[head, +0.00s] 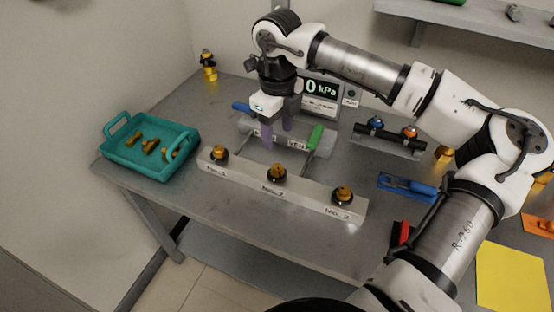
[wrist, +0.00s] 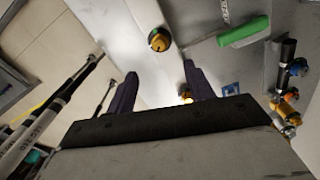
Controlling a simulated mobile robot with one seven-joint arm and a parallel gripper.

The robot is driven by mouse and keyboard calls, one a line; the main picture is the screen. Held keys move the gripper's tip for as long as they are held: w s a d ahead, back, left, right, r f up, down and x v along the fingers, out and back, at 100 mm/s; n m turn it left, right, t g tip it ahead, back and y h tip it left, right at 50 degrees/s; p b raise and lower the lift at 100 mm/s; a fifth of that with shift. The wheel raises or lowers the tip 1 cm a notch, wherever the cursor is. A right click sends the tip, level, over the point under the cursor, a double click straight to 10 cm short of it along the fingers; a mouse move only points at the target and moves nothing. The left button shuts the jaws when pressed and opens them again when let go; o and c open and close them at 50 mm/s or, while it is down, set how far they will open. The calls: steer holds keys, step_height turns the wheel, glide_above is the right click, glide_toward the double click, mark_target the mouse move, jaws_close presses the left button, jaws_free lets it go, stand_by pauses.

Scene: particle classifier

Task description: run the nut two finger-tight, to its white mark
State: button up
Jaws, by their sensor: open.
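A pale block (head: 235,178) carries three brass nuts in dark collars, with small labels on its front face. The middle nut (head: 277,173) sits over the label that appears to read No. 2; the left nut (head: 219,153) and right nut (head: 343,195) flank it. No white mark can be made out. My gripper (head: 278,138) points down, open and empty, behind the block and above the middle of the bench, apart from the nuts. In the wrist view a brass nut (wrist: 159,40) lies beyond my open fingers (wrist: 160,70); which nut it is I cannot tell.
A teal tray (head: 150,174) with brass pieces stands at left. A green handle (head: 316,136) and blue handle (head: 241,106) rise near my gripper. A gauge display (head: 320,88) reads 0 kPa. A rack with blue and orange knobs (head: 390,140) stands right. The front bench strip is clear.

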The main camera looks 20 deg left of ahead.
mark_target(277, 166)
step_height(277, 166, down, 12)
steer(key=p, duration=0.2)
steer(key=shift+r+p, duration=0.2)
steer(key=shift+p, duration=0.15)
steer(key=shift+c, duration=0.2)
steer(key=c, duration=0.9)
